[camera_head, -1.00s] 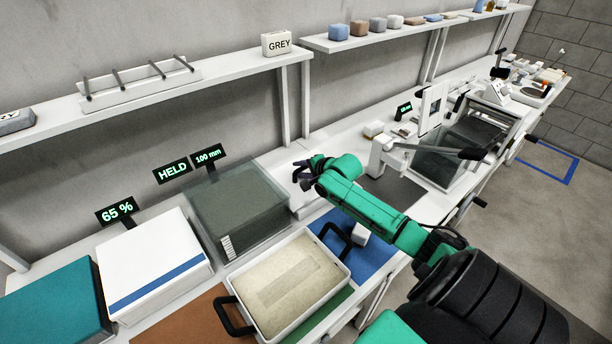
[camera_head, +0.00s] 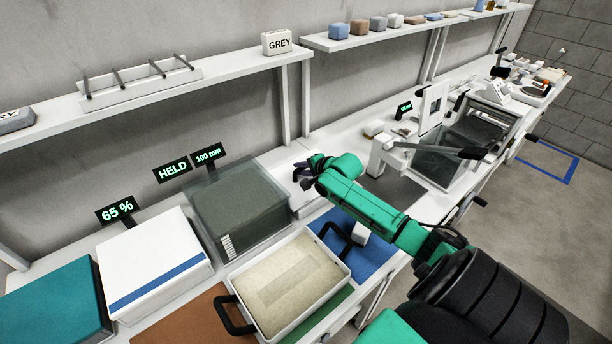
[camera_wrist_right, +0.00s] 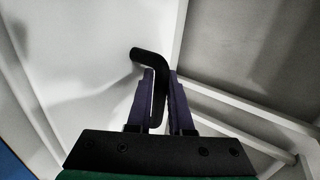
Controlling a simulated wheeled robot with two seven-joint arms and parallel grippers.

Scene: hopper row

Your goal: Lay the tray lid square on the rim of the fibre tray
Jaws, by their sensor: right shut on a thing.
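The fibre tray (camera_head: 347,272) is a white open tray with black handles at its ends. A beige fibre mat (camera_head: 290,280) lies in it, and no lid is on its rim. My right gripper (camera_head: 303,180) is beyond the tray, by the dark glassy box. In the right wrist view my right gripper (camera_wrist_right: 161,85) is shut on a bent black handle (camera_wrist_right: 150,57). Beside the handle is a pale flat panel (camera_wrist_right: 90,50), probably the tray lid. In the head view a white piece (camera_head: 312,198) shows under the gripper, mostly hidden. My left gripper is not in view.
A dark glassy box (camera_head: 240,205) stands behind the tray. A white box with a blue stripe (camera_head: 155,265) and a teal-topped box (camera_head: 55,305) stand at left. A blue mat (camera_head: 372,255) lies right of the tray. A shelf (camera_head: 200,85) runs above the bench.

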